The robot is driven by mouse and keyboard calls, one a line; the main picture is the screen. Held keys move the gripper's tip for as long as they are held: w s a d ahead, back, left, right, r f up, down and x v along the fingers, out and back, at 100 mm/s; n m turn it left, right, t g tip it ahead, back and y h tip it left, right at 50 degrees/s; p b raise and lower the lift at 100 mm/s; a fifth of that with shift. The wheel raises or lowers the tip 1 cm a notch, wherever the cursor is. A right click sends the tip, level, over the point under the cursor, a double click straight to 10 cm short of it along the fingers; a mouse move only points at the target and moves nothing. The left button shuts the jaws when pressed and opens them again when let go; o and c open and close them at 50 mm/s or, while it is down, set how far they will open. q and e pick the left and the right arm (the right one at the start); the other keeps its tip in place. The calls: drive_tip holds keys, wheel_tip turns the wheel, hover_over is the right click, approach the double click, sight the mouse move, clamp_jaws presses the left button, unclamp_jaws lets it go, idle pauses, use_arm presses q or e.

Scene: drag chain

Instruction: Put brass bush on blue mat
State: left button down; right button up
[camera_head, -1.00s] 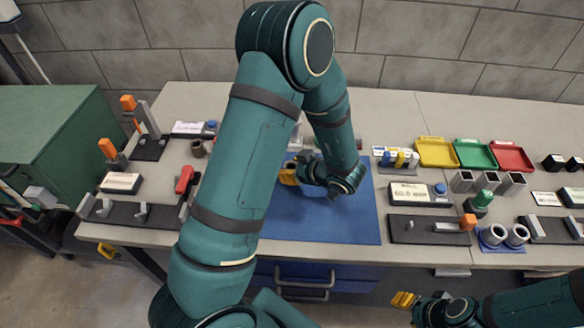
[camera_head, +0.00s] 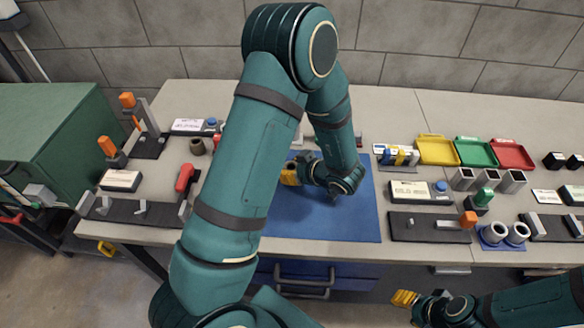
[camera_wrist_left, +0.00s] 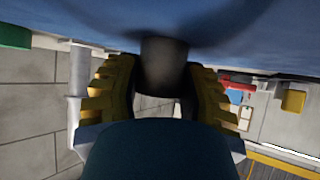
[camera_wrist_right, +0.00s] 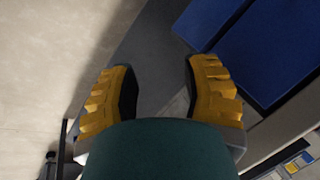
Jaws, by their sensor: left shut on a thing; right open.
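My left gripper (camera_head: 290,174) is low over the blue mat (camera_head: 335,222), near the mat's left-middle part. In the left wrist view its yellow fingers (camera_wrist_left: 163,88) are shut on a dark, shaded cylinder (camera_wrist_left: 163,66), which I take to be the brass bush. The cylinder's far end is at or very near the mat's blue surface (camera_wrist_left: 225,35); I cannot tell whether it touches. In the head view my arm and fingers hide the bush. My right gripper (camera_wrist_right: 160,92) is open and empty, in front of the bench, at the lower right of the head view (camera_head: 405,299).
A brown hollow cylinder (camera_head: 197,146) and a red clamp (camera_head: 185,177) stand left of the mat. Labelled plates, metal rings (camera_head: 517,233) and yellow, green and red trays (camera_head: 510,155) are to the right. The mat's front and right parts are clear.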

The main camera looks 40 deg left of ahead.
idle(0.3)
use_arm(q)
drive_tip(key=shift+c, duration=2.3)
unclamp_jaws()
drive_tip(key=shift+d+r, duration=0.1)
drive_tip(key=v, duration=1.2)
